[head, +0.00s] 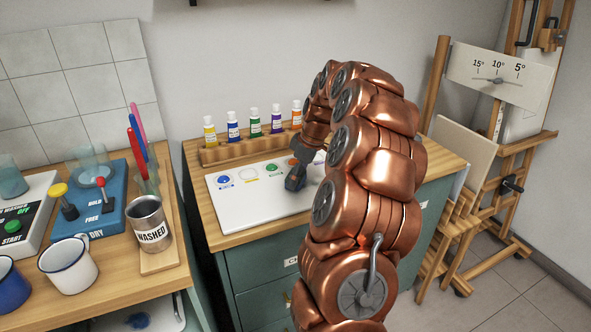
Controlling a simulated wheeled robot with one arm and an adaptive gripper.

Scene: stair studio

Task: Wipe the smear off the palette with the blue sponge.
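The white palette (245,211) lies on the wooden top of the green cabinet. It bears a blue dab (223,180), a green dab (271,168) and a faint yellowish mark (248,174) between them. I cannot tell whether that mark is the smear; no other smear is clear. My gripper (295,184) points down over the right part of the palette, and my copper arm hides much of that side. Its fingers are small and dark, so their opening and any contact are unclear. I cannot make out the blue sponge; a small blue thing (138,320) lies low at the left bench.
Several paint bottles (255,124) stand in a wooden rack behind the palette. The left bench holds a washed cup (147,222), a white mug (68,265) and a blue dryer box (98,210). An easel (490,170) stands at right. A gap separates bench and cabinet.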

